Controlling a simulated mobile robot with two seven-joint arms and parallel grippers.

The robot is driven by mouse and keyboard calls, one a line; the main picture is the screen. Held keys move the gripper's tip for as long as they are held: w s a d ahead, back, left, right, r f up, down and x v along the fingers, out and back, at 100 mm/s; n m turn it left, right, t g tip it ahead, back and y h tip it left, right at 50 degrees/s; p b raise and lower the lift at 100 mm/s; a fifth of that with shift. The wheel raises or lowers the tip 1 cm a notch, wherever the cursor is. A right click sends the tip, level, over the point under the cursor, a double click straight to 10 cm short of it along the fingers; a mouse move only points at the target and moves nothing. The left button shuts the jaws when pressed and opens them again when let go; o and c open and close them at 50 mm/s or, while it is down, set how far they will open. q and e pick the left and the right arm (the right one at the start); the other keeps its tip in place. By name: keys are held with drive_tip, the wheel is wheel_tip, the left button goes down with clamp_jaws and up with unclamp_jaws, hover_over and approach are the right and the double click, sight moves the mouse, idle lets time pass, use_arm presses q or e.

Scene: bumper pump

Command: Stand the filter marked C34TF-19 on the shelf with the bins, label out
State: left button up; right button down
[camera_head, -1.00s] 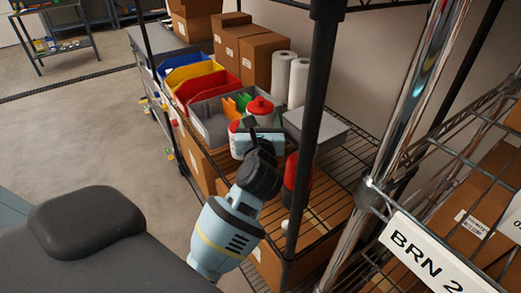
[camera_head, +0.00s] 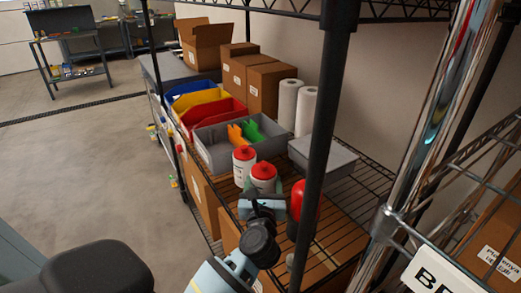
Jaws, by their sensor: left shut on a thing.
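My left gripper (camera_head: 262,206) reaches in from the bottom over the wire shelf (camera_head: 340,210) with the bins. It is shut on a white filter with a red top (camera_head: 264,180), which looks upright. The gripper hides its lower part, so I cannot tell whether it touches the shelf. A second white filter with a red top (camera_head: 244,166) stands just left of and behind it. Markings on both are too small to read. A red, rounded object (camera_head: 298,197) is to the right, partly behind the black post. My right gripper is not in view.
Blue, yellow, red (camera_head: 212,117) and grey (camera_head: 208,153) bins line the shelf's left side. Paper rolls (camera_head: 304,112), cardboard boxes (camera_head: 270,88) and a grey box (camera_head: 325,157) stand behind. A black post (camera_head: 322,130) rises right of the gripper. A chrome post (camera_head: 425,130) stands farther right.

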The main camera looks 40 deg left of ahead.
use_arm(q)
drive_tip(key=shift+f, duration=0.5)
drive_tip(key=shift+f, duration=0.35)
drive_tip(key=o, duration=1.1)
